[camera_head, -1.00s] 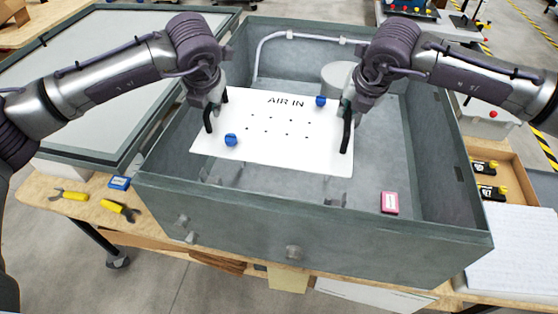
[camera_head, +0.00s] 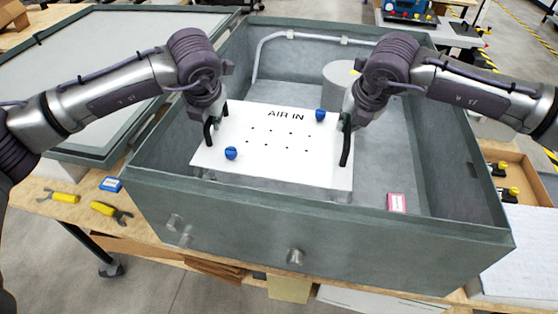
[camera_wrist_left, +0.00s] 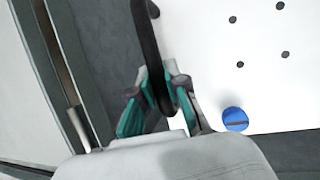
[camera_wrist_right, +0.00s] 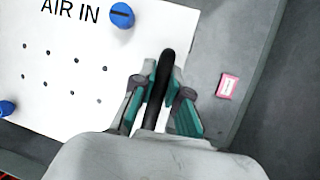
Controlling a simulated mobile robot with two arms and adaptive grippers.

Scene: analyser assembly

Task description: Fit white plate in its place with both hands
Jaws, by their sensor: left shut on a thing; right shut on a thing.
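The white plate (camera_head: 262,161) is marked AIR IN and has several small holes, two blue knobs and a black handle at each side. It is inside the open grey-green case (camera_head: 225,210), near the front wall and apart from the right wall. My left gripper (camera_head: 212,125) is shut on the left black handle, seen also in the left wrist view (camera_wrist_left: 147,40). My right gripper (camera_head: 348,125) is shut on the right black handle, seen also in the right wrist view (camera_wrist_right: 163,72). Whether the plate's underside rests on supports is hidden.
A pink-labelled block (camera_head: 397,202) lies inside the case, right of the plate. A grey cylinder (camera_head: 340,73) and a pipe (camera_head: 262,50) are behind the plate. Yellow-handled tools (camera_head: 63,197) and a blue block (camera_head: 111,184) lie on the bench at left.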

